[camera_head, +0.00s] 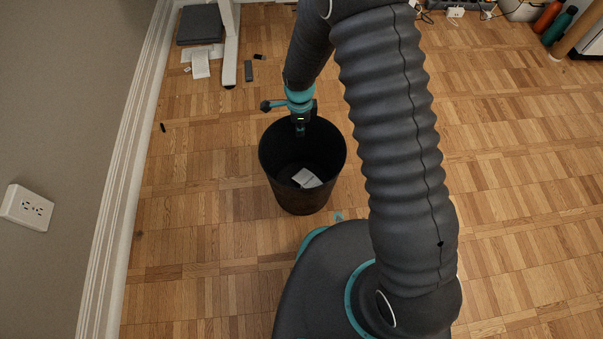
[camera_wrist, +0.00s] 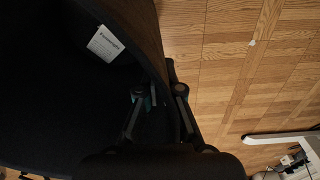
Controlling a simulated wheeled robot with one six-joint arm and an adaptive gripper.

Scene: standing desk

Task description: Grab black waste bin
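The black waste bin (camera_head: 302,190) stands upright on the wood floor in the head view, with its open top facing up. My gripper (camera_head: 300,130) is at the bin's far rim. In the wrist view the bin (camera_wrist: 60,90) fills the left side. The fingers of my gripper (camera_wrist: 162,90) straddle its wall, one inside and one outside. They lean in toward each other and look shut on the rim, though the dark contact is hard to see. A white paper (camera_head: 307,178) lies inside the bin; it also shows in the wrist view (camera_wrist: 105,43).
A wall with a white outlet (camera_head: 27,208) runs along the left. A white desk leg (camera_head: 230,50) and a dark grey box (camera_head: 200,24) stand at the back left. Bottles (camera_head: 558,27) and cables are at the back right. Floor right of the arm is clear.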

